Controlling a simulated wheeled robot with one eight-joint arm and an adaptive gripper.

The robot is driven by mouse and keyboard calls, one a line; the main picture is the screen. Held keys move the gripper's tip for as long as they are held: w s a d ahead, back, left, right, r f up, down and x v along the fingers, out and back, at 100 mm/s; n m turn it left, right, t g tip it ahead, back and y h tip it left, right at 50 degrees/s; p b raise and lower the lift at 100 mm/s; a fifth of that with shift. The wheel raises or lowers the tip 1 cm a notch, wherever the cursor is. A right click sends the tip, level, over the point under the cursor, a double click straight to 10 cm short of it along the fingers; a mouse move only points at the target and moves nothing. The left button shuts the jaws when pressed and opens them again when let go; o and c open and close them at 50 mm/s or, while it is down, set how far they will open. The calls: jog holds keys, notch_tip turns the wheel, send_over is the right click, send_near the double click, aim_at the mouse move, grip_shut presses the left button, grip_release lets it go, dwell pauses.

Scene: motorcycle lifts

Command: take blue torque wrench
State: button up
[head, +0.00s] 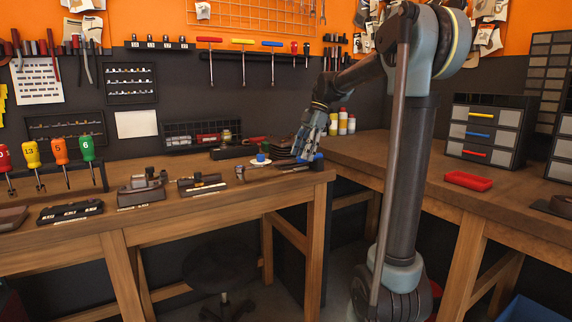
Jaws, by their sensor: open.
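My gripper (301,158) is open and points down over the right end of the left workbench. A small blue piece (318,157) shows right beside its fingers, perhaps the handle of the blue torque wrench; most of that tool is hidden or too small to make out. I cannot tell whether the fingers touch it. A T-handle tool with a blue grip (272,44) also hangs on the back wall, well away from the gripper.
The left workbench (230,193) carries several tools and a rack of coloured drivers (60,150). Dark stacked items (284,147) lie close to my gripper. Bottles (343,123) stand behind it. The right bench holds a red tray (467,181) and a drawer cabinet (487,131).

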aim_at(298, 162)
jog(key=shift+a+x, duration=0.2)
jog(key=shift+x, duration=2.05)
jog(key=shift+w, duration=0.15)
jog(key=shift+c, duration=0.6)
grip_shut()
